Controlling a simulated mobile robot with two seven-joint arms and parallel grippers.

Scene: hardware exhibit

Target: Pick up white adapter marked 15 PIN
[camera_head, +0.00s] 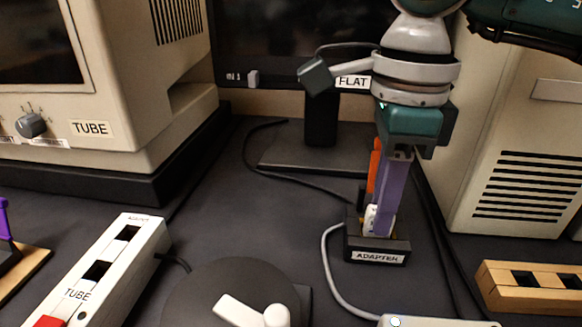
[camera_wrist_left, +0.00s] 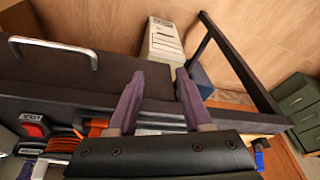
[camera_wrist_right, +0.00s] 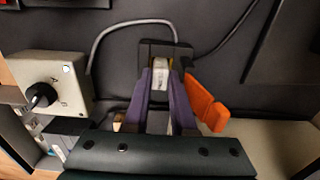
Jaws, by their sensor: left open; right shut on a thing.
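A small white adapter (camera_head: 370,217) stands in a black holder labelled ADAPTER (camera_head: 350,250) on the dark table. My right gripper (camera_head: 381,229) reaches down from above with its purple fingers shut on the adapter. In the right wrist view the white adapter (camera_wrist_right: 160,74) sits between the fingertips (camera_wrist_right: 161,78), over the black holder (camera_wrist_right: 150,49). Its marking is too small to read.
An orange piece (camera_wrist_right: 205,103) is right beside the right fingers. A grey cable (camera_head: 328,262) curves left of the holder. The FLAT monitor stand (camera_head: 320,150) is behind, a beige case (camera_head: 530,130) to the right, a round black base (camera_head: 200,295) front left.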

